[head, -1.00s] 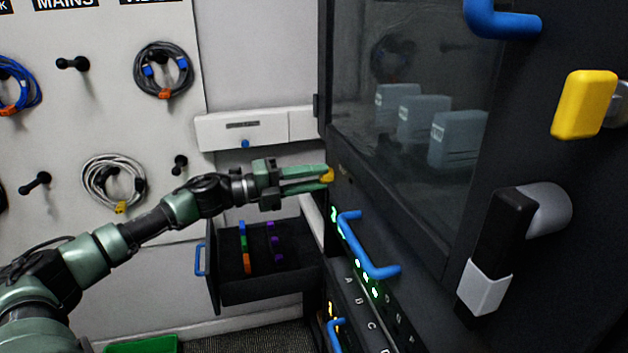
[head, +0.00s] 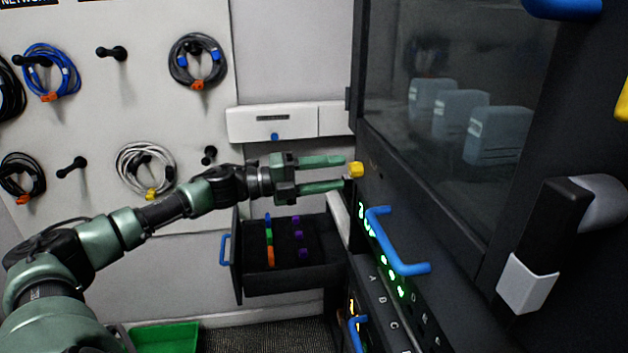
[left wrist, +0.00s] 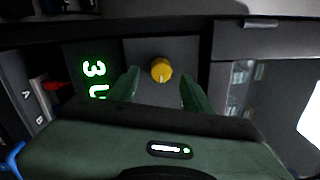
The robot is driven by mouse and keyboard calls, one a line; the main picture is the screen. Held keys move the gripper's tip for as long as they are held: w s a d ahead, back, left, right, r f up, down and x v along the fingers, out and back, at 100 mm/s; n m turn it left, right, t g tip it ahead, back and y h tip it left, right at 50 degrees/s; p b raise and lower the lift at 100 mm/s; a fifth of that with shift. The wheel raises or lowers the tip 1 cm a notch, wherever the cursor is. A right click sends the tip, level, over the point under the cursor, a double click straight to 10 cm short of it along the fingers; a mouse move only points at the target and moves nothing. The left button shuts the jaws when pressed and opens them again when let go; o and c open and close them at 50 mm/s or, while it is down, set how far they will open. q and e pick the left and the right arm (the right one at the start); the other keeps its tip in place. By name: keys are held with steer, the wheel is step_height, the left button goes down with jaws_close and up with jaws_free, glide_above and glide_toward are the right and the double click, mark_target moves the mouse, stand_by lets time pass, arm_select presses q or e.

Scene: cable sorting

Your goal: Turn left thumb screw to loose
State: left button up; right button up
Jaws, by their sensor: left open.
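The left thumb screw is a yellow knob (head: 356,170) on the dark rack front, at the left edge of the cabinet. It also shows in the left wrist view (left wrist: 161,69), with a pale mark low on its face. My left gripper (head: 335,174) is open, with its green fingers pointing at the knob. In the left wrist view the fingers (left wrist: 158,88) stand on either side of the knob's line, with gaps on both sides. The fingertips are just short of the knob and do not appear to touch it. My right gripper is not in view.
A blue handle (head: 395,245) and green lit digits (left wrist: 95,78) sit beside the knob on the rack. A glass-fronted door (head: 450,120) is above right. An open drawer (head: 290,283) with coloured parts lies below my arm. Cables hang on the wall board (head: 110,120).

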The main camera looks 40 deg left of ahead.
arm_select(q)
steer(key=shift+p+v, duration=0.3)
steer(key=shift+v, duration=2.2)
steer(key=shift+f, duration=0.1)
